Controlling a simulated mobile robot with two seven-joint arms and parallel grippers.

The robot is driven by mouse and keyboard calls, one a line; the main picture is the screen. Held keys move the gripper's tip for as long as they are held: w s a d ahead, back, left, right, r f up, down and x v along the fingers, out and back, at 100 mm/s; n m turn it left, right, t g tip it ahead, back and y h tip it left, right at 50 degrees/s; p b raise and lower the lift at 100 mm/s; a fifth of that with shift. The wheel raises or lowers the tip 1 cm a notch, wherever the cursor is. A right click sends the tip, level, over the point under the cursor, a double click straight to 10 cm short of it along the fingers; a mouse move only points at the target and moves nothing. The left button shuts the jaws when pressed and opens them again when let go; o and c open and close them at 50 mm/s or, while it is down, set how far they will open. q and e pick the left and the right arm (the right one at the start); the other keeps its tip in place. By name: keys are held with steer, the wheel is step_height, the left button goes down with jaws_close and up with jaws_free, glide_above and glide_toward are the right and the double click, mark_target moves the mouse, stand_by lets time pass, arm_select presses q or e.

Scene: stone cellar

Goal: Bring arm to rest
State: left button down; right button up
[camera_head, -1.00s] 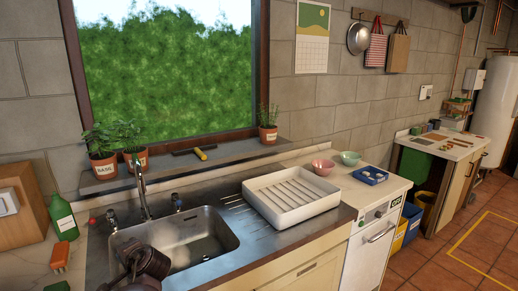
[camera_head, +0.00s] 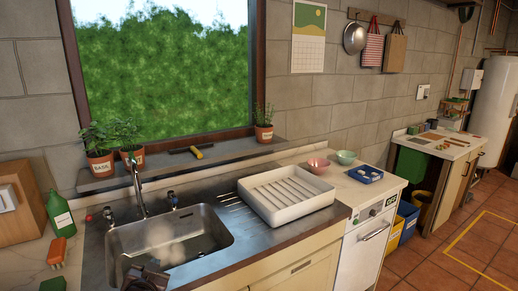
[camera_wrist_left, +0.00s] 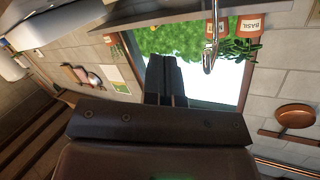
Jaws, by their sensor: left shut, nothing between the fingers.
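My left gripper (camera_head: 145,280) shows only in part, dark, at the bottom edge of the head view, in front of the sink's near side. In the left wrist view its two dark fingers (camera_wrist_left: 165,80) are together with nothing between them. They stand out against the window. My right gripper is in neither view.
The steel sink (camera_head: 215,265) has a tap (camera_head: 138,190) behind it and a white dish rack (camera_head: 290,195) to its right. A green bottle (camera_head: 60,214) and an orange object (camera_head: 57,251) stand at the left. Potted herbs (camera_head: 99,160) line the sill. Floor at the right is clear.

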arm_select(q)
steer(key=s+f+n+g, duration=0.1)
steer(key=s+f, duration=0.4)
steer(key=s, duration=0.4)
steer(key=s+f+g+h, duration=0.1)
steer(key=s+f, duration=0.5)
steer(key=s, duration=0.4)
steer(key=s+f+n+g+h, duration=0.1)
steer(key=s+f, duration=0.4)
steer(key=s, duration=0.4)
steer(key=shift+s+f+n+g, duration=0.15)
steer(key=shift+s+n+g, duration=0.15)
steer(key=shift+s, duration=0.05)
stand_by(1.0)
stand_by(1.4)
